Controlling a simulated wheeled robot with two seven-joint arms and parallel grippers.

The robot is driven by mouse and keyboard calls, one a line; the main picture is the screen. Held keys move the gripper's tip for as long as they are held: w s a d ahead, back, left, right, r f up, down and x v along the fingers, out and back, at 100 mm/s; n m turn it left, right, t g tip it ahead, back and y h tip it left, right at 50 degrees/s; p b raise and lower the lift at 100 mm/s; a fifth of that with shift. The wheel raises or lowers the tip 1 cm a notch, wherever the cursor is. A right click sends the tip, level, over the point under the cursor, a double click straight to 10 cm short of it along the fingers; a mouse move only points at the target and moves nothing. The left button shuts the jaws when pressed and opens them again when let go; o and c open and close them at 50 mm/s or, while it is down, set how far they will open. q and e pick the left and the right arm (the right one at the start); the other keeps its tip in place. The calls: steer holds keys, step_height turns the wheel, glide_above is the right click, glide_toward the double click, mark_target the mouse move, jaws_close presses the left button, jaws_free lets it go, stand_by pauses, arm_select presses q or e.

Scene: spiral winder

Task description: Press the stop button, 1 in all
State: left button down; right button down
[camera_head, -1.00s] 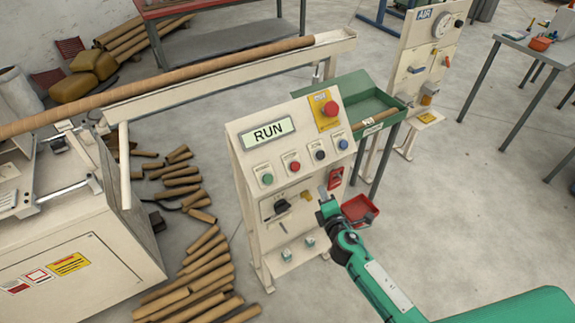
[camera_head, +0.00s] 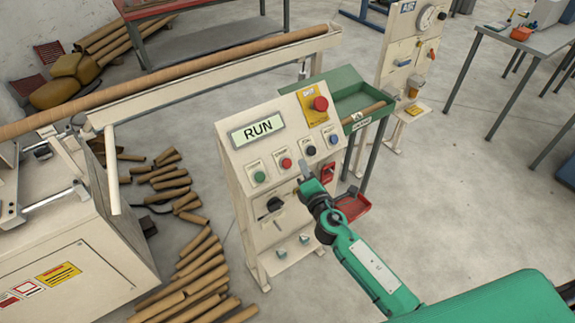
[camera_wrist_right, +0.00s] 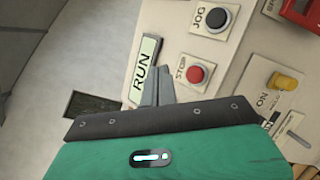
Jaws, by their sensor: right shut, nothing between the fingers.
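The stop button is a round red button on a pale plate. In the head view the stop button (camera_head: 286,163) sits below the RUN display (camera_head: 258,130) on the cream control panel. In the right wrist view the stop button (camera_wrist_right: 196,73), labelled STOP, is to the right of the fingertips. My right gripper (camera_head: 303,168) is shut and empty, just right of and slightly below the button in the head view. Its fingers (camera_wrist_right: 156,88) also show in the wrist view. A gap shows beside the button, and I see no contact. My left gripper is not in view.
A green button (camera_head: 260,177) is left of the stop button. A black button (camera_head: 310,151), labelled JOG, and a blue button (camera_head: 334,140) are to its right. A large red button on yellow (camera_head: 320,104) is above. A black knob (camera_head: 273,204) sits below.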

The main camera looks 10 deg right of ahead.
mark_target(288, 159)
steer(key=shift+w+a+f+b, duration=0.3)
steer(key=shift+w+f+b, duration=0.4)
steer(key=shift+w+f, duration=0.15)
steer(key=shift+w+a+f+b, duration=0.35)
steer(key=shift+w+f+b, duration=0.35)
steer(key=shift+w, duration=0.2)
steer(key=shift+w+a+f+b, duration=0.3)
steer(key=shift+w+f+b, duration=0.35)
steer(key=shift+w+f, duration=0.2)
steer(key=shift+w+a+f+b, duration=0.1)
steer(key=shift+w+f+b, duration=0.1)
steer(key=shift+w+b, duration=0.15)
steer(key=shift+w+a+f+b, duration=0.1)
steer(key=shift+w+f+b, duration=0.1)
steer(key=shift+f+b, duration=0.15)
stand_by(0.7)
steer(key=shift+r, duration=0.15)
steer(key=shift+s+d+r+p, duration=0.2)
steer(key=shift+s+r+p, duration=0.3)
steer(key=shift+s, duration=0.1)
